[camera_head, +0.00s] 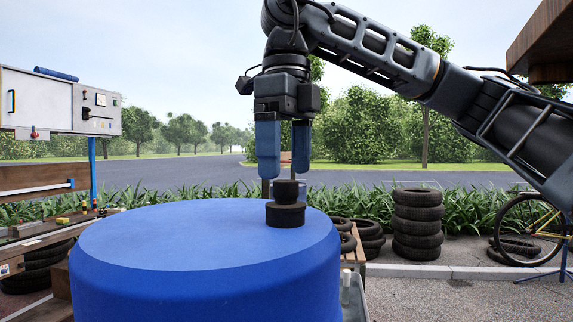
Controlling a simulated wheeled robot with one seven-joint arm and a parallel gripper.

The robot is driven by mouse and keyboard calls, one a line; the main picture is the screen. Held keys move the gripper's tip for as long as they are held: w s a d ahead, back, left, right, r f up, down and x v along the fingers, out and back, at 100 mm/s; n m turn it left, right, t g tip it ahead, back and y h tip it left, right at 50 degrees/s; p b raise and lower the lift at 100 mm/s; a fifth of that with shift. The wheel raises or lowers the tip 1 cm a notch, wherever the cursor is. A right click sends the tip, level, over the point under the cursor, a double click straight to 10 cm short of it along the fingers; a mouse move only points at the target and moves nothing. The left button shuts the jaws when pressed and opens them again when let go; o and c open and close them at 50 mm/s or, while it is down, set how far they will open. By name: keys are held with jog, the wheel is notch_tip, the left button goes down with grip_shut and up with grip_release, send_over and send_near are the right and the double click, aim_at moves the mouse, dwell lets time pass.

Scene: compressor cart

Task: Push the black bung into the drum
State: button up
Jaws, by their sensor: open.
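The blue drum (190,245) fills the lower middle of the head view, its flat top facing up. The black bung (286,190) stands upright above a wider dark round collar (285,214) near the right edge of the drum top. I cannot tell how deep the bung sits in it. My gripper (283,176) points down over the bung with its two blue fingers apart. The left finger hangs left of the bung and the right finger behind or right of it. No grip on the bung shows; contact cannot be told.
A white control box (60,102) and a wooden bench stand at the left. Stacked tyres (418,222) and a bicycle wheel (530,228) are at the right. A brown wooden overhang (540,45) juts in at the top right. The rest of the drum top is clear.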

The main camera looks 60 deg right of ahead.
aim_at(287, 181)
jog(key=shift+r+p, duration=0.6)
jog(key=shift+r, duration=0.95)
